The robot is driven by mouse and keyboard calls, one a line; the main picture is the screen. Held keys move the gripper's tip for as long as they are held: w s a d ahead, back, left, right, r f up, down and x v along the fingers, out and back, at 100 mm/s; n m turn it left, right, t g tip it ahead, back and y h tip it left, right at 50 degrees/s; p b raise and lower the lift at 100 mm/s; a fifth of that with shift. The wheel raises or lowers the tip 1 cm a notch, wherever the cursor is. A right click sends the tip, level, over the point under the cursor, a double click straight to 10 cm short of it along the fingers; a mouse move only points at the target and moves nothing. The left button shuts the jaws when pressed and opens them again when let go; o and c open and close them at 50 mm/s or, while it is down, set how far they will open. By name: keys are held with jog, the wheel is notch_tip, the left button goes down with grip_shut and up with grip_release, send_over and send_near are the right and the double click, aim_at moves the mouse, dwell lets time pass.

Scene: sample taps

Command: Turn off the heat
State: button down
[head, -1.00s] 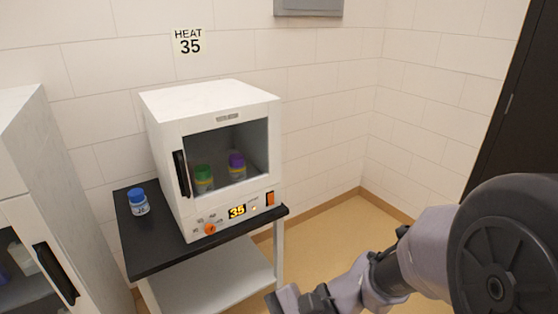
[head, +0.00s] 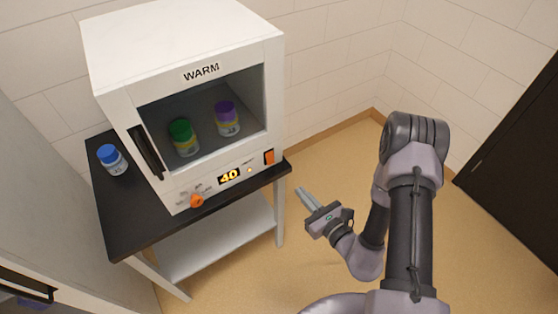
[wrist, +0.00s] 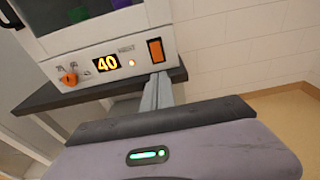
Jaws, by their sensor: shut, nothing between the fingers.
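A white incubator labelled WARM (head: 185,35) stands on a black-topped table. Its lower panel has an orange knob (head: 196,201), a display (head: 229,176) reading 40, a small lit lamp (head: 250,170) and an orange rocker switch (head: 269,157) at the right end. In the wrist view the switch (wrist: 155,50) is just above and beyond my fingers, and the display (wrist: 106,63) also reads 40. My gripper (head: 305,194) is shut and empty, in front of the panel and to the right, apart from the switch.
A green-capped bottle (head: 184,138) and a purple-capped bottle (head: 226,119) stand inside the incubator. A blue-capped bottle (head: 112,159) stands on the table top (head: 150,222) at left. A white cabinet (head: 60,210) is at the left. The floor (head: 330,160) at right is clear.

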aim_at(273, 161)
jog(key=b+x, duration=0.3)
jog(key=x, duration=1.1)
jog(key=shift+w, duration=0.15)
